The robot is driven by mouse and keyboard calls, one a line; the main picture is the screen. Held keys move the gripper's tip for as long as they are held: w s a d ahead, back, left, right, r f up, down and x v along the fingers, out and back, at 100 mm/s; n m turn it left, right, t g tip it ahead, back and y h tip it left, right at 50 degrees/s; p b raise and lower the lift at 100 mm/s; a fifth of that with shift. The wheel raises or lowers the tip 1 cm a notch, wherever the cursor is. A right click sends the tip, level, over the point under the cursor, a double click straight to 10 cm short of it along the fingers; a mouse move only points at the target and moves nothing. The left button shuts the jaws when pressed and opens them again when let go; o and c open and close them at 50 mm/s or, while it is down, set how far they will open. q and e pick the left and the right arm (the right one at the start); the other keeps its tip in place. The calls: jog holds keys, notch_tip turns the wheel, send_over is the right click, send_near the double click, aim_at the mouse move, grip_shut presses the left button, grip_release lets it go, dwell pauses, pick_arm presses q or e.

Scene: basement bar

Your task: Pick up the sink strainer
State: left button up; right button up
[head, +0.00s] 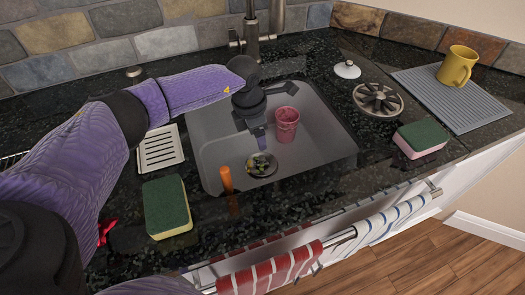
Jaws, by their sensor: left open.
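A round metal strainer (262,165) with small green and yellow bits in it sits at the drain in the sink (315,147) floor. My left gripper (259,138) reaches over the sink from the left, pointing down. It is open and empty, just above and behind the strainer; its fingers cover little of it. A second round, slotted dark metal piece (378,100) lies on the counter right of the sink. My right gripper is not in view.
A pink cup (287,124) stands in the sink, close right of my left gripper. An orange object (226,179) is at the sink's front left. Sponges (167,207) (420,139) flank the sink; the faucet (252,38) rises behind. A yellow mug (457,67) stands far right.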

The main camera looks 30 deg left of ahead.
aim_at(262, 158)
pick_arm(q)
jog(key=f+b, duration=0.1)
jog(key=f, duration=0.2)
jog(key=w+f+b, duration=0.1)
jog(key=f+b, duration=0.1)
jog(key=f, duration=0.2)
jog(key=f+b, duration=0.2)
jog(key=f, duration=0.1)
jog(key=shift+w+d+f, duration=0.1)
jog(key=shift+w+f, duration=0.2)
jog(key=shift+f, duration=0.1)
jog(key=shift+r, duration=0.1)
jog(key=shift+c, duration=1.6)
grip_shut()
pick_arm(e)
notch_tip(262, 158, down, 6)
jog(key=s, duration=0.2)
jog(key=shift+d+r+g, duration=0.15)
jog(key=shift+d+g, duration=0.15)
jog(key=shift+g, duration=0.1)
